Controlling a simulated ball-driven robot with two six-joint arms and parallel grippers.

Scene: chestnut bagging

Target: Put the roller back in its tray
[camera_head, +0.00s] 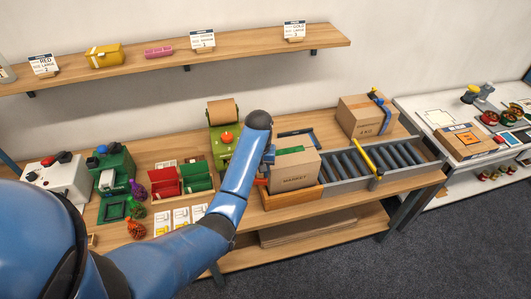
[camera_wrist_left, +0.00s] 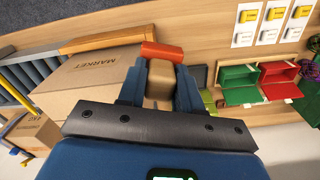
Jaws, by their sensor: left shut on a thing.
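The roller has an orange-red cylinder (camera_wrist_left: 162,52) at the far end of a tan grip piece in the left wrist view. My left gripper (camera_wrist_left: 160,75) is shut on the tan piece, with one dark blue finger on each side. In the head view my left gripper (camera_head: 268,154) is at the left side of the MARKET carton, and a bit of the red cylinder (camera_head: 261,182) shows just below it. A shallow dark blue tray (camera_head: 295,138) lies behind the carton, partly hidden; I cannot tell whether it is the roller's tray.
The MARKET carton (camera_head: 294,172) stands in a wooden frame close beside my gripper. A roller conveyor (camera_head: 355,163) runs right, with a second carton (camera_head: 366,116) behind it. A green machine (camera_head: 221,140) and red and green bins (camera_head: 168,184) are to the left.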

